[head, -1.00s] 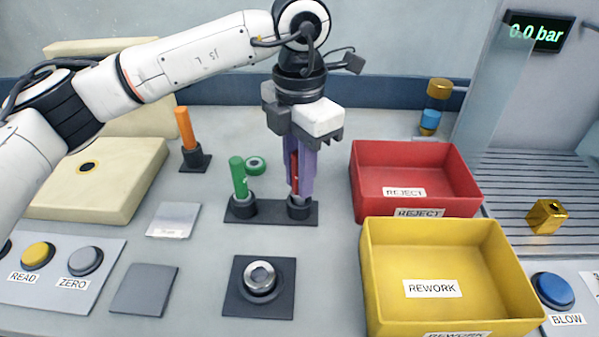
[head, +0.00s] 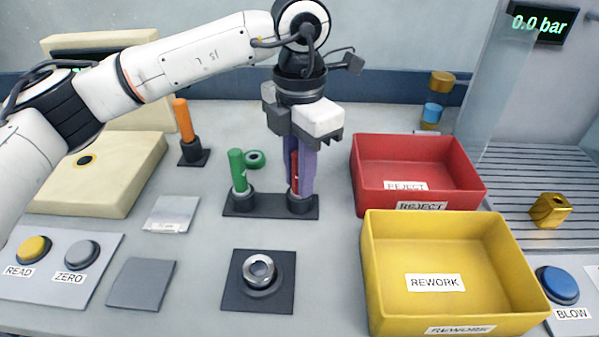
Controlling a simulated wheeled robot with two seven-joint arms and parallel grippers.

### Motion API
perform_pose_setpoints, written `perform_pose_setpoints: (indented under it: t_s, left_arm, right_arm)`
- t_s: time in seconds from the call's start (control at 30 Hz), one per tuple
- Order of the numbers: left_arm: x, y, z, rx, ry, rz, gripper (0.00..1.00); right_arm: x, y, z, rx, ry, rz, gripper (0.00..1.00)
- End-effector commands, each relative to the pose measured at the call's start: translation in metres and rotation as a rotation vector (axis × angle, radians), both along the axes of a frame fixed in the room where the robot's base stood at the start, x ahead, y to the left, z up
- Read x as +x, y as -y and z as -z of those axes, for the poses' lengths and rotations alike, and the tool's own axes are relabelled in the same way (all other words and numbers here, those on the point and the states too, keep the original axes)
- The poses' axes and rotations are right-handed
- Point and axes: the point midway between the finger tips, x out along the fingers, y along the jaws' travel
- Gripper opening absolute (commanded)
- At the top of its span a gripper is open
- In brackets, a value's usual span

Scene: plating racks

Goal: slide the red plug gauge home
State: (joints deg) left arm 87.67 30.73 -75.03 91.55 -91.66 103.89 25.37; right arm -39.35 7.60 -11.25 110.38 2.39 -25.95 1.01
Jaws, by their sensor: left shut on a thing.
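My left gripper (head: 303,192) points straight down, its purple fingers shut on the red plug gauge (head: 294,172). The fingers hide most of the gauge; a red strip shows between them. The gauge stands at the right black socket (head: 300,205) of a dark two-socket base (head: 270,209); I cannot tell how deep it sits. The green plug gauge (head: 238,172) stands upright in the left socket. A silver ring (head: 258,269) sits on a dark square block (head: 231,296) in front. My right gripper is not in view.
The red REJECT bin (head: 425,174) and yellow REWORK bin (head: 440,255) stand to the right. An orange gauge (head: 183,121) stands upright in its holder at the left. The table between base and ring block is clear.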

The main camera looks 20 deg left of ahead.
Motion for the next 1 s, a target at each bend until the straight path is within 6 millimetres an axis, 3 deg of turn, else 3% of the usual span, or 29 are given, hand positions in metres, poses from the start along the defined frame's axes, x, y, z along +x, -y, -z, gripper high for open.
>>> perform_pose_setpoints:
  t_s: [0.13,0.17,0.27,0.67,0.73,0.8,1.0]
  left_arm:
    - [0.000,0.000,0.000,0.000,0.000,0.000,0.00]
    - [0.000,0.000,0.000,0.000,0.000,0.000,0.23]
    - [0.000,0.000,0.000,0.000,0.000,0.000,0.40]
    - [0.000,0.000,0.000,0.001,-0.001,0.000,0.40]
    - [0.000,0.000,-0.001,0.000,0.000,0.000,0.40]
    - [0.001,0.001,-0.017,-0.001,0.004,0.000,0.40]
    - [0.001,0.001,-0.061,-0.001,0.004,0.000,0.40]
  right_arm:
    - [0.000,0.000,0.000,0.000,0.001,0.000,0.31]
    - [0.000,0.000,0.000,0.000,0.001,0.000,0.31]
    - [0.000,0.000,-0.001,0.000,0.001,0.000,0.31]
    - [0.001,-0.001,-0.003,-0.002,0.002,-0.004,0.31]
    - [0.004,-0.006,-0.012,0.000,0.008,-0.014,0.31]
    - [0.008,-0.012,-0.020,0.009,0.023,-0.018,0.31]
    - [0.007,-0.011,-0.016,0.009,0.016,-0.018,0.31]
